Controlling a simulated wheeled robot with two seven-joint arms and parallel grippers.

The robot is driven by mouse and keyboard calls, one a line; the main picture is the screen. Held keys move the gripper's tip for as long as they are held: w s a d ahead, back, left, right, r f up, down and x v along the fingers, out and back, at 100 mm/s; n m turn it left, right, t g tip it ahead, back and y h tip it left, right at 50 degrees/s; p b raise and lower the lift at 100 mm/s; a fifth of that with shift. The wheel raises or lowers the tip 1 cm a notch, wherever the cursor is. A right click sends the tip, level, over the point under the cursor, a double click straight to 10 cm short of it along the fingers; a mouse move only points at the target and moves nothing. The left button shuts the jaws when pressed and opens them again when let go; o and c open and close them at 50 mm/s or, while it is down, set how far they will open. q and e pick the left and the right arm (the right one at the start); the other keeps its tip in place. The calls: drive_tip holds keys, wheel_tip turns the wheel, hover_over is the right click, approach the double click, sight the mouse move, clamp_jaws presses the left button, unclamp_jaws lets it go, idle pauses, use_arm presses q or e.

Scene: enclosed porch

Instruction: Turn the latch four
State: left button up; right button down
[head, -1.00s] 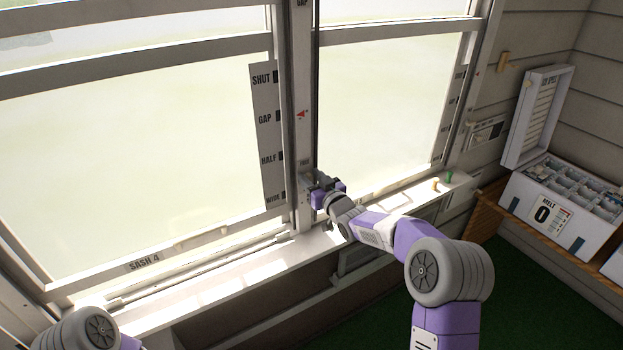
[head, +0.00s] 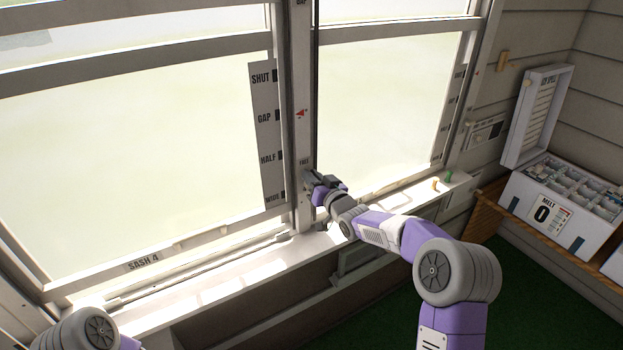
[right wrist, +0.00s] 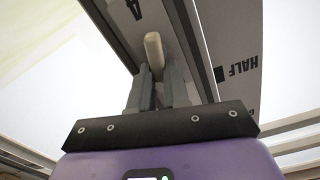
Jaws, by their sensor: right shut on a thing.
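My right gripper (head: 318,181) is at the upright post (head: 302,120) between the two windows, just below a small label on it. In the right wrist view its two fingers (right wrist: 160,84) are shut on a pale beige lever, the latch handle (right wrist: 153,48), whose rounded end stands out beyond them. In the head view the gripper hides the latch. The left window's bottom rail reads SASH 4 (head: 143,265). A scale strip (head: 266,135) beside the post reads SHUT, GAP, HALF and WIDE. My left arm shows only at the bottom left corner; its gripper is out of view.
A sunlit sill (head: 215,285) runs below the windows. Small yellow and green pegs (head: 448,177) stand at its right end. A white compartment box (head: 565,190) marked MELT 0 sits on a wooden shelf at right. Green floor (head: 385,315) lies below.

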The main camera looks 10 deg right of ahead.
drive_tip(key=shift+w+d+f+m+b, duration=0.1)
drive_tip(key=shift+d+f+m+b, duration=0.3)
drive_tip(key=shift+m, duration=2.05)
drive_tip(key=shift+w+d+f+m+b, duration=0.15)
drive_tip(key=shift+m+b, duration=0.4)
drive_tip(key=shift+m, duration=1.95)
drive_tip(key=shift+s+d+f+m+b, duration=0.15)
drive_tip(key=shift+f+m+b, duration=0.25)
drive_tip(key=shift+m, duration=2.05)
drive_tip(key=shift+w, duration=0.1)
drive_tip(key=c, duration=1.1)
unclamp_jaws()
